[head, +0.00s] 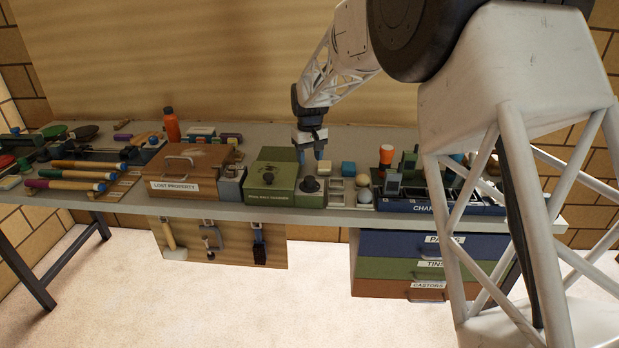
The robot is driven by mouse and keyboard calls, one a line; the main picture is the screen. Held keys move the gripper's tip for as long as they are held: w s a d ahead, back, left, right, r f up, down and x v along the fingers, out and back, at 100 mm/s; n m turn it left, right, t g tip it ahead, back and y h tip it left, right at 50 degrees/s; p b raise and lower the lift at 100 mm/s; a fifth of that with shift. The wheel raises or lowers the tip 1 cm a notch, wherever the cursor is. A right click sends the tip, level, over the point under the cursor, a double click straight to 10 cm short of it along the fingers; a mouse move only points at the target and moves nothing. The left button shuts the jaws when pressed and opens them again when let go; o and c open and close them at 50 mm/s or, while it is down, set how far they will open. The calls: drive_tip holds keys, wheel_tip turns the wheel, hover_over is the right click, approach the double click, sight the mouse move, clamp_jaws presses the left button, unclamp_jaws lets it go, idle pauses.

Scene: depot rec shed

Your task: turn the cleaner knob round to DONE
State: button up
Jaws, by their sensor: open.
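The green cleaner box (256,193) stands near the table's front edge, with a small label on its front that seems to end in "CLEANER". A dark round knob (310,184) sits on top of its lower right-hand section. A smaller dark knob (268,177) is on the box's lid. My gripper (311,158) points down just above and behind the right-hand knob, its jaws apart with nothing seen between them. I cannot tell whether a fingertip touches the knob. The DONE mark and the knob's pointer are too small to make out.
A brown LOST PROPERTY box (185,170) and a small grey box (231,185) stand left of the cleaner. A pale tray with balls (364,195) and a dark blue charging rack (425,207) stand to the right. An orange bottle (171,125) is behind.

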sight(309, 178)
drive_tip(key=shift+f, duration=0.1)
drive_tip(key=shift+f, duration=3.8)
drive_tip(key=c, duration=0.6)
drive_tip(key=shift+c, duration=0.2)
drive_tip(key=shift+m, duration=1.6)
drive_tip(key=o, duration=0.6)
